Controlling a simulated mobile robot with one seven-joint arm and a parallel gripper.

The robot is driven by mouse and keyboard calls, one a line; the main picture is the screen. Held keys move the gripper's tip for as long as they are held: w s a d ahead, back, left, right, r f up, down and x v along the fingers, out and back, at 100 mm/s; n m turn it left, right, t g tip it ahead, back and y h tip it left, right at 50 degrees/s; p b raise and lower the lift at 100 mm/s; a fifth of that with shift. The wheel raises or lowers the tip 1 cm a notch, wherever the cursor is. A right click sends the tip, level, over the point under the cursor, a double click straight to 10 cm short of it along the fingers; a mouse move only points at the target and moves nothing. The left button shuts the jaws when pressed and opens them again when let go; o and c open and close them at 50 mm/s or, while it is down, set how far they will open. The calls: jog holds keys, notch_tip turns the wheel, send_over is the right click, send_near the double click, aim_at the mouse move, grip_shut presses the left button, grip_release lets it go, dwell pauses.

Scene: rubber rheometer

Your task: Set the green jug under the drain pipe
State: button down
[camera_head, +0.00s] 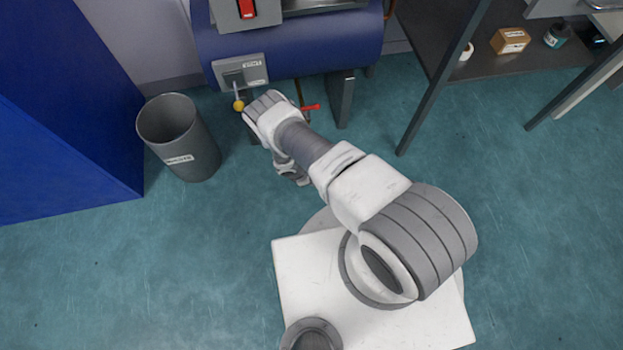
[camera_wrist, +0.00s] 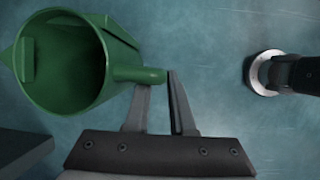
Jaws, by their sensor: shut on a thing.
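The green jug (camera_wrist: 68,62) shows at the upper left of the wrist view, its open mouth turned partly toward the camera. My gripper (camera_wrist: 157,80) is shut on the jug's handle (camera_wrist: 140,74), which lies between the fingertips. The jug looks empty inside. In the head view my arm hides the jug and the fingers. A thin brownish pipe (camera_head: 301,92) with a red lever (camera_head: 310,107) shows under the blue machine, just beyond my wrist; its lower end is hidden. I cannot tell whether the jug is under it.
The blue machine (camera_head: 330,45) has a lever with a yellow knob (camera_head: 239,105) near my wrist. A grey bin (camera_head: 185,140) stands to the left. A machine leg (camera_head: 341,98) stands to the right. A dark post with a pale ring (camera_wrist: 265,73) shows in the wrist view. Floor to the right is clear.

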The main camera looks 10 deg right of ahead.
jog(key=shift+w+f, duration=0.15)
jog(key=shift+f, duration=0.15)
jog(key=c, duration=0.8)
grip_release()
jog(key=shift+f, duration=0.15)
jog(key=shift+o, duration=0.2)
